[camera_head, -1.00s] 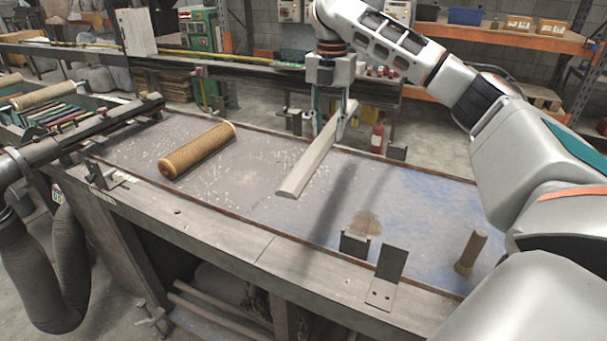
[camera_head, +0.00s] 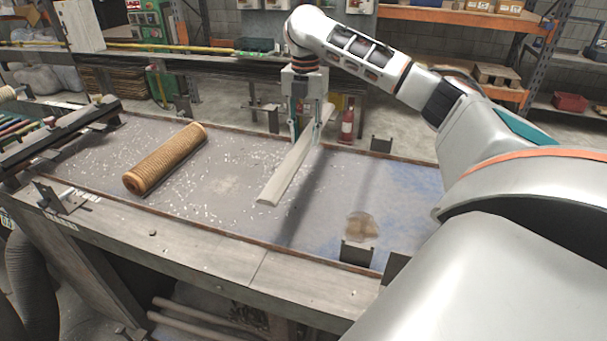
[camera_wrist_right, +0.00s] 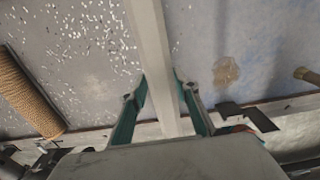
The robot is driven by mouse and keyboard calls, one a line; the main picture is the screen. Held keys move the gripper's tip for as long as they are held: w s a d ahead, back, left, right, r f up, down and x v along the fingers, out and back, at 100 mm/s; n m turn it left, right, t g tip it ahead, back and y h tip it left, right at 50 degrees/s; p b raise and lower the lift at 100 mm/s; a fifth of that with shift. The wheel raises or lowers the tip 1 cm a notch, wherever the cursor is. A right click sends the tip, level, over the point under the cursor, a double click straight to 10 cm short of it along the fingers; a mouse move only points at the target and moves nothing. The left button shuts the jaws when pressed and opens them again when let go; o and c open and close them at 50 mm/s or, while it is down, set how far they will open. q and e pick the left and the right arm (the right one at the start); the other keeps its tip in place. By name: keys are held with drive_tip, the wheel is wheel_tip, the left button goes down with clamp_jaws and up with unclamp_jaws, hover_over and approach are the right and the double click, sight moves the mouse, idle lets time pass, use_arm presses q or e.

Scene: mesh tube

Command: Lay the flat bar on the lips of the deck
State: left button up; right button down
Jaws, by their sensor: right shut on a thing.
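The flat bar (camera_head: 285,175) is a long pale strip held across the deck, its near end over the deck's middle and its far end past the back edge. My right gripper (camera_head: 306,138) is shut on the bar towards its far end. In the right wrist view, the bar (camera_wrist_right: 152,50) runs between the two fingers (camera_wrist_right: 163,98). The deck (camera_head: 225,215) is a grey, worn surface with raised brown lips along its front and back edges. The bar seems to be above the deck; how high is hard to tell. My left gripper does not show.
A tan mesh tube (camera_head: 166,158) lies on the deck left of the bar. A dark bracket (camera_head: 356,252) stands at the front lip, and another (camera_head: 381,143) at the back. A brown stain (camera_head: 361,226) marks the deck. A red extinguisher (camera_head: 347,126) stands behind.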

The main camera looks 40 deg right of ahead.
wheel_tip(320, 180, down, 13)
drive_tip(key=shift+r, duration=0.1)
idle(0.5)
drive_tip(key=c, duration=1.5)
unclamp_jaws()
drive_tip(key=shift+f, duration=0.2)
wheel_tip(320, 180, up, 12)
drive_tip(key=shift+r, duration=0.1)
